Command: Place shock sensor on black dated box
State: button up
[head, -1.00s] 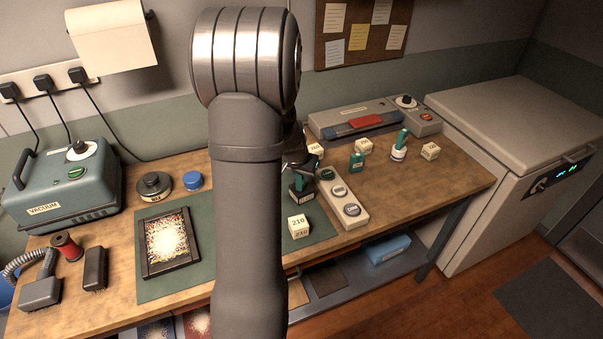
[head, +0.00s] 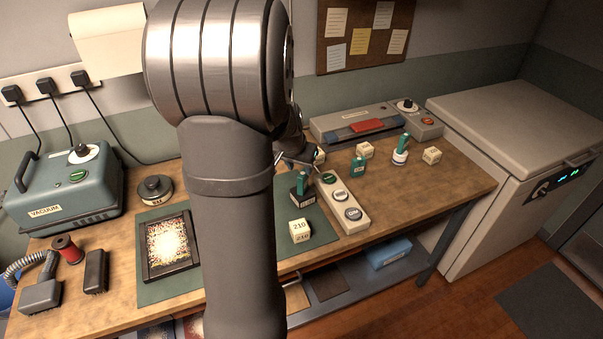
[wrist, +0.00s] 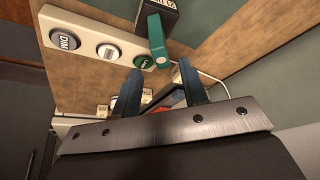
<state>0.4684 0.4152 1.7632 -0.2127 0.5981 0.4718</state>
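A black box (head: 301,194) with a pale printed label stands on the green mat, left of a pale button panel. A green upright piece (head: 302,180), which I take for the shock sensor, stands on top of it. In the wrist view the green piece (wrist: 157,38) shows against the black box (wrist: 163,12), which is cut off at the top edge. My gripper (wrist: 159,69) is open, its two dark fingers apart with nothing held. The green piece's end appears between the fingertips, clear of both. In the head view my gripper is just behind the box, partly hidden by my arm.
The button panel (head: 345,204) is close to the box's right. A cream 210 block (head: 299,231) stands in front. Another green piece (head: 357,167), a white-based green-handled item (head: 401,150) and cream blocks stand right. A framed picture (head: 168,245) lies left.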

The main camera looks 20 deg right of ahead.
aim_at(302, 175)
jog(key=v, duration=0.4)
jog(key=shift+s+a+r, duration=0.1)
jog(key=shift+r, duration=0.2)
jog(key=shift+f, duration=0.15)
jog(key=x, duration=1.2)
